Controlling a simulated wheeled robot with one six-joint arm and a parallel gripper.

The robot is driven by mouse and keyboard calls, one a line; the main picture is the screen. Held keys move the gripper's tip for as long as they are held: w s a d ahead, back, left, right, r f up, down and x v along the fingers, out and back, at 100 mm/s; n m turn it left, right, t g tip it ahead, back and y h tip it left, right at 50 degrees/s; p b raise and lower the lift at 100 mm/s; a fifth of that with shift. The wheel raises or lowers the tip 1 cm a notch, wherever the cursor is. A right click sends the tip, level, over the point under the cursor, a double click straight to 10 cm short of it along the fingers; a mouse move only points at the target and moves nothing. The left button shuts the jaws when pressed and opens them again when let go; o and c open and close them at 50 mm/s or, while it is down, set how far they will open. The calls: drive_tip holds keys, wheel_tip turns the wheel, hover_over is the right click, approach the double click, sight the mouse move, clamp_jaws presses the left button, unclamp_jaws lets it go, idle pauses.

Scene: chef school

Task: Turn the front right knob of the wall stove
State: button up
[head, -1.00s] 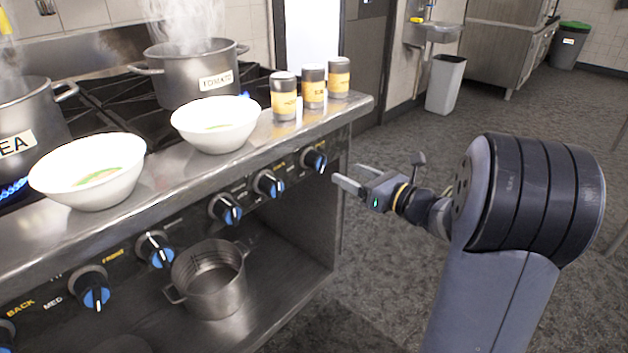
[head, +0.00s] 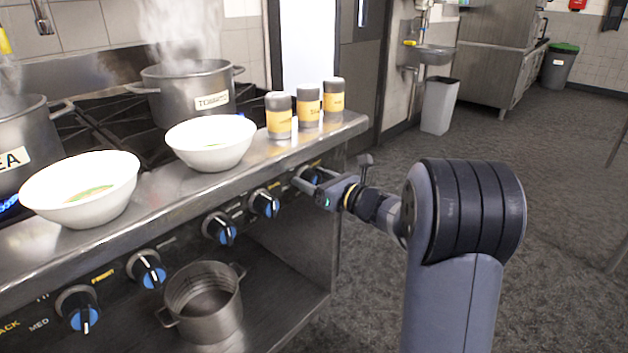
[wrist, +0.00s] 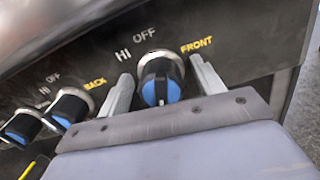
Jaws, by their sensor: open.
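The rightmost stove knob (head: 306,177), black with a blue face, is partly hidden by my gripper in the head view. In the wrist view this knob (wrist: 160,82) sits beside a yellow FRONT label, with OFF and HI marked above it. My gripper (wrist: 160,72) is open, with one finger on each side of the knob. Small gaps show between the fingers and the knob. The gripper (head: 306,183) also shows at the right end of the stove's front panel in the head view.
Neighbouring knobs (head: 264,203) line the panel to the left. Above them, the steel ledge (head: 255,165) holds white bowls (head: 210,143) and several labelled shakers (head: 308,105). A steaming pot (head: 190,90) stands behind. A pot (head: 204,300) sits on the lower shelf. Open floor lies to the right.

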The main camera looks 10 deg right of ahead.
drive_tip(key=c, duration=1)
drive_tip(key=shift+o, duration=0.2)
